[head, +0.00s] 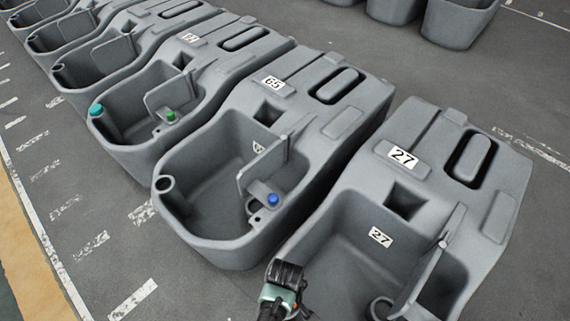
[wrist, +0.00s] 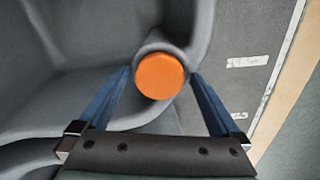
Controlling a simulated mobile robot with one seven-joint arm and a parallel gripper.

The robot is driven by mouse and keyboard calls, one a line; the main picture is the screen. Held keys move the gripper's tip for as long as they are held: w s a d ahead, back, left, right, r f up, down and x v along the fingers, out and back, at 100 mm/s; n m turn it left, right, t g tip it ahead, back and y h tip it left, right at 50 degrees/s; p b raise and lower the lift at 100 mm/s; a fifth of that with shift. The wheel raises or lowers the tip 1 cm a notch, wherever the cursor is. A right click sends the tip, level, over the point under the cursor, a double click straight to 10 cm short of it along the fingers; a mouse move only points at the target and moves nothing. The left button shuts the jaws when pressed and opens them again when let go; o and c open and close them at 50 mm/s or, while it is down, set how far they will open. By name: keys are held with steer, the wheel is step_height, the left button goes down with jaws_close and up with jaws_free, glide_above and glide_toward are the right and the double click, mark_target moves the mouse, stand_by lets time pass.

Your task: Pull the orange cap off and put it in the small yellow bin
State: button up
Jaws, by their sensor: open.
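The orange cap (wrist: 160,76) shows in the wrist view, seated on a round grey neck at the corner of a grey tank (wrist: 75,30). My gripper (wrist: 161,77) is open, with one blue finger on each side of the cap. The fingertips look close to the cap's sides, and I cannot tell whether they touch or are level with it. In the head view, part of my arm shows at the bottom, by the near left corner of the tank marked 27 (head: 490,165). The orange cap is not visible there. No small yellow bin is in view.
The tank marked 65 (head: 345,130) has a blue cap (head: 273,199) inside. The tank beyond it has a green cap (head: 171,116) and a teal cap (head: 96,110). More tanks stretch to the upper left. Grey floor with white markings (head: 133,299) is clear at left.

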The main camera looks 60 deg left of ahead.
steer(key=c, duration=1.5)
steer(key=shift+r+p, duration=1)
steer(key=shift+p, duration=0.25)
stand_by(0.6)
step_height(320, 180, up, 6)
steer(key=p, duration=0.6)
